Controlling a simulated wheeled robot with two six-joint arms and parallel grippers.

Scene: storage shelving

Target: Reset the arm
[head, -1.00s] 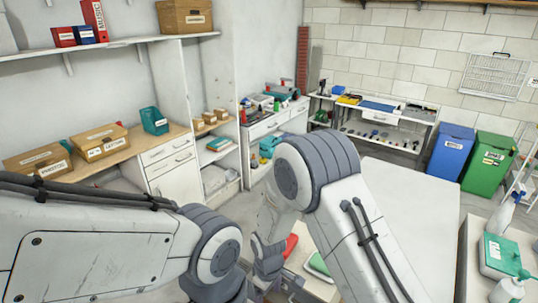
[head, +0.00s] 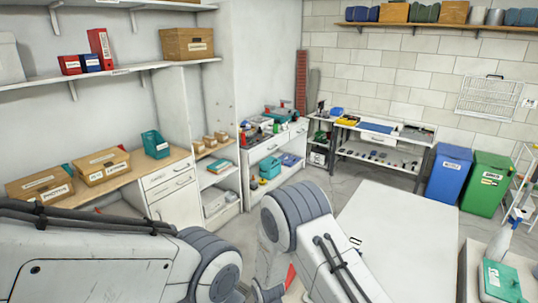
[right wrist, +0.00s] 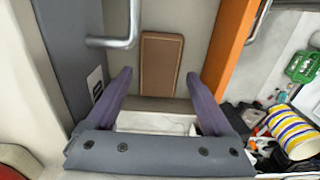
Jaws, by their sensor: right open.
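Both of my arms show in the head view, the left arm (head: 90,255) from the left and the right arm (head: 325,260) from the bottom middle. Their gripper fingertips cannot be made out there. In the right wrist view my right gripper (right wrist: 158,80) is open, its two purple fingers spread wide. Nothing is held between them. A brown framed panel (right wrist: 160,62) lies beyond the fingertips, and a grey wall with a pale handle (right wrist: 115,42) is to the left. My left gripper is not visible.
A wooden counter (head: 110,182) with boxes stands left. White shelving (head: 275,160) and a workbench (head: 375,135) stand at the back. A white table (head: 385,245) is right of centre, with blue (head: 448,175) and green (head: 487,183) bins behind. Striped cups (right wrist: 290,130) lie right in the wrist view.

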